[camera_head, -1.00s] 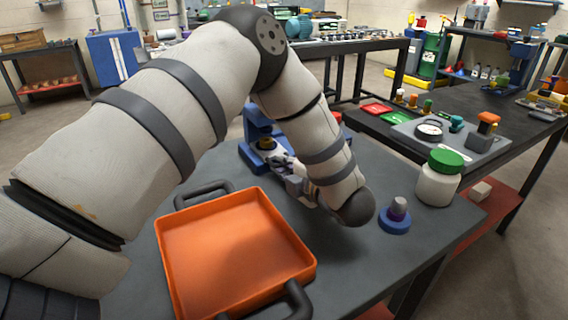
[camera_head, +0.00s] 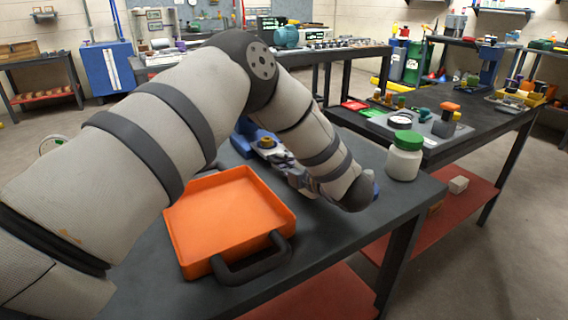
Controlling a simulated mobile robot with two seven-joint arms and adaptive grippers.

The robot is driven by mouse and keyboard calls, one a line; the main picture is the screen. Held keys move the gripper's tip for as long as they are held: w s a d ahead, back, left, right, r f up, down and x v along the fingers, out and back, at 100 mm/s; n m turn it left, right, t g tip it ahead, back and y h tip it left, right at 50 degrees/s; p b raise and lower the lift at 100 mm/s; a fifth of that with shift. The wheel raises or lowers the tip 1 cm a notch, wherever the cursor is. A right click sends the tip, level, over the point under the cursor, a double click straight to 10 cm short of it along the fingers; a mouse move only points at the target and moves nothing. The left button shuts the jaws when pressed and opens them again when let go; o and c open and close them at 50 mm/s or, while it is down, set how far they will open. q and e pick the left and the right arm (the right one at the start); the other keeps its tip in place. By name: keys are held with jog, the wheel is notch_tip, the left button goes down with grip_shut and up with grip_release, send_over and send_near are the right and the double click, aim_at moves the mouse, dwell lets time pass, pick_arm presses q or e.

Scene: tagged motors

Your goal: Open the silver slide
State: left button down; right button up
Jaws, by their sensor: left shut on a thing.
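A blue device (camera_head: 243,127) stands on the dark grey bench, partly hidden behind my left arm. My left gripper (camera_head: 278,160) reaches to its front from the right, low over the bench. The gripper is shut on a small part there, which I take to be the silver slide. The fingers and forearm hide most of that part, so how far the slide stands open cannot be told. My right gripper is out of view.
An orange tray (camera_head: 228,215) with dark handles lies on the bench in front of my left arm. A white jar with a green lid (camera_head: 404,156) stands near the right edge. A blue-based knob is mostly hidden behind my wrist. Free bench lies right of the tray.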

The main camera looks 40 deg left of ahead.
pick_arm(q)
jog(key=v, duration=0.3)
jog(key=shift+d+f+p, duration=0.1)
jog(key=shift+d+p, duration=0.1)
jog(key=shift+p, duration=0.15)
jog(key=shift+s+d, duration=0.1)
jog(key=shift+d, duration=0.1)
jog(key=shift+a+f, duration=0.2)
jog(key=shift+f, duration=0.05)
jog(key=c, duration=1.7)
grip_release()
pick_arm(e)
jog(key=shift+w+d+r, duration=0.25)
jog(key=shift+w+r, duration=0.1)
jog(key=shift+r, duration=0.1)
pick_arm(q)
jog(key=v, duration=1.2)
jog(key=shift+d, duration=0.1)
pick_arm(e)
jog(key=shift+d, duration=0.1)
